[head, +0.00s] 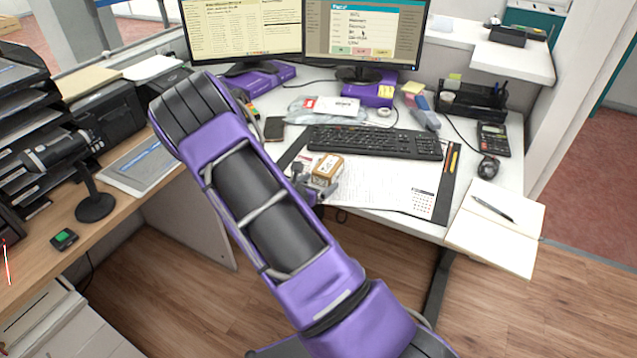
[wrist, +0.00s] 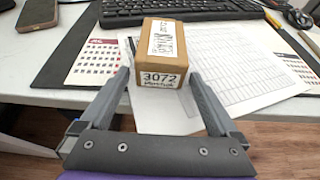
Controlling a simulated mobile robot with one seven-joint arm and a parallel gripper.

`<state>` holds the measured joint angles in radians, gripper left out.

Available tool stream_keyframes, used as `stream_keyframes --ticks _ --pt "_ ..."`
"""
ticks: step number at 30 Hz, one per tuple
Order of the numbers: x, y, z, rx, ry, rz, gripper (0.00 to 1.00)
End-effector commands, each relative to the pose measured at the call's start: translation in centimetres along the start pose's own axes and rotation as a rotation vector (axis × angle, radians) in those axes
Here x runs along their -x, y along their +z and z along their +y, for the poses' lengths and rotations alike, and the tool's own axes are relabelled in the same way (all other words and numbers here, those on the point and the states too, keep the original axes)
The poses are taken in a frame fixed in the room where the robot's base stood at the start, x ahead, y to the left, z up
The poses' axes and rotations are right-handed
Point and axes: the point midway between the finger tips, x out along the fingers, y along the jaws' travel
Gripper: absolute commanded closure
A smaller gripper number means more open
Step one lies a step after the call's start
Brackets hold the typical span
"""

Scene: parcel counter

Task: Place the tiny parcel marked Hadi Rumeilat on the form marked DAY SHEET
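A small brown cardboard parcel (wrist: 162,52) is between the fingers of my gripper (wrist: 160,72); a white label on its near face reads 3072, and the handwriting on top is too blurred to read. In the head view the parcel (head: 328,168) and my gripper (head: 309,186) are over the left part of the dark desk pad. A white printed sheet with table lines (wrist: 245,75) lies under and right of the parcel; it also shows in the head view (head: 375,187). No DAY SHEET heading is readable, and the parcel hides part of the paper.
An open notebook with a pen (head: 497,235), a mouse (head: 488,167) and a calculator (head: 493,139) are at right. A phone (head: 274,128) and monitors (head: 365,30) stand behind. The white desk's front edge runs close below the pad.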

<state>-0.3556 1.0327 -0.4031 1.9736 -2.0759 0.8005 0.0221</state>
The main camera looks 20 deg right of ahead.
Motion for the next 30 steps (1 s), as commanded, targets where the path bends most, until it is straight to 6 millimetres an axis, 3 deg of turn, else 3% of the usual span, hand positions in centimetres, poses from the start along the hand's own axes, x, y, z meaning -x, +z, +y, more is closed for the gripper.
stream_keyframes --ticks 11,24,30 --pt "0.7 0.3 0.1 -0.001 0.002 0.001 0.0" --pt "9.5 0.4 0.1 0.0 0.003 0.001 0.0" --pt "11.7 0.3 0.0 0.0 0.0 0.0 0.0"
